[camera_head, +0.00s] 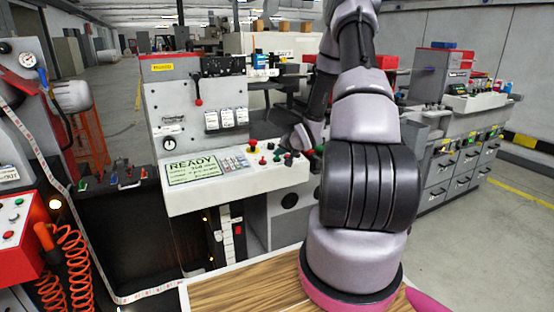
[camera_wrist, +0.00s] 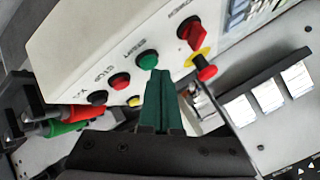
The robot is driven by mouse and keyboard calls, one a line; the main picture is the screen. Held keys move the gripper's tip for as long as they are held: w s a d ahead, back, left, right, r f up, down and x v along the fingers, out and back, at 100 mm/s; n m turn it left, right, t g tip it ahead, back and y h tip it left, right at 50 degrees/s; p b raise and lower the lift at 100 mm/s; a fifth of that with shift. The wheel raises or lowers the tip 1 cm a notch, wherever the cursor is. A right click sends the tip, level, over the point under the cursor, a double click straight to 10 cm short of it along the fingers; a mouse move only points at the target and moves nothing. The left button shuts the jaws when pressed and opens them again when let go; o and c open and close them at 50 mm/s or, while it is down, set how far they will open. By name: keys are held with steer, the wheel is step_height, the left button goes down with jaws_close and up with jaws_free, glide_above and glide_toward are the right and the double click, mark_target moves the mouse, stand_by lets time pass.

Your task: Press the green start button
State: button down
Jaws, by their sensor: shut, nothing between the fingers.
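The green button (camera_wrist: 148,59) sits on the white sloped control panel (camera_wrist: 95,35) in the wrist view, in a row with red and black buttons. My gripper (camera_wrist: 160,74) has its dark green fingers shut together and empty. Its tips are just below the green button in the picture, very near it; I cannot tell whether they touch. In the head view the panel's front (camera_head: 240,190) shows, and my forearm and wrist partly cover its right end. The display (camera_head: 193,168) reads READY.
A red rotary switch (camera_wrist: 190,32) and a red emergency knob on a yellow collar (camera_wrist: 206,72) lie right of the green button. A red button (camera_wrist: 120,81) and a black button (camera_wrist: 97,98) lie left. A wooden top (camera_head: 235,285) is in front of the machine.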

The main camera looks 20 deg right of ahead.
steer(key=shift+f, duration=0.45)
stand_by(0.5)
stand_by(0.3)
steer(key=shift+s+r, duration=0.1)
steer(key=shift+r, duration=0.8)
steer(key=shift+s+r, duration=0.2)
steer(key=shift+r, duration=1.05)
steer(key=shift+s+r, duration=0.15)
steer(key=shift+r, duration=1.05)
